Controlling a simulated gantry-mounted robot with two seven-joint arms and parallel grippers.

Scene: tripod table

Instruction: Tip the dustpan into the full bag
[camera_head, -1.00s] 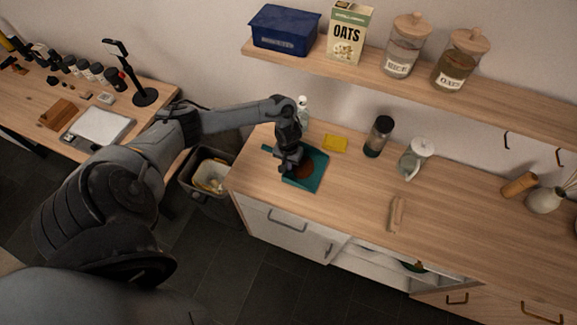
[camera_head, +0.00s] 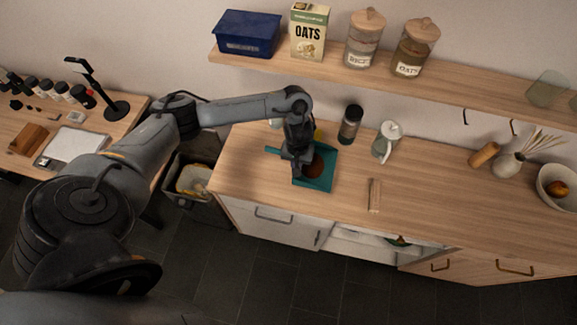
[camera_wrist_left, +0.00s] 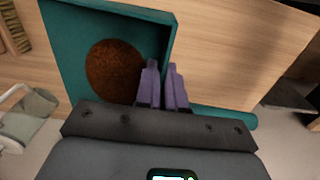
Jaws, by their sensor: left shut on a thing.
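The teal dustpan (camera_head: 327,180) is over the left part of the wooden counter, with a round dark brown heap (camera_head: 315,165) in it. In the wrist view the dustpan (camera_wrist_left: 65,45) fills the upper left and the heap (camera_wrist_left: 113,72) lies inside its walls. My left gripper (camera_head: 297,168) is shut on the dustpan at its handle side; its purple fingers (camera_wrist_left: 163,88) show close together there. I cannot tell how high the dustpan is above the counter. The pale bag (camera_head: 192,180), with yellowish contents, sits in the dark bin left of the counter. My right gripper is not in view.
A dark jar (camera_head: 350,126), a glass pitcher (camera_head: 386,142) and a small wooden piece (camera_head: 375,196) stand or lie to the dustpan's right. The shelf (camera_head: 320,72) overhangs behind. The bin (camera_head: 205,208) stands in the gap between counter and left table.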

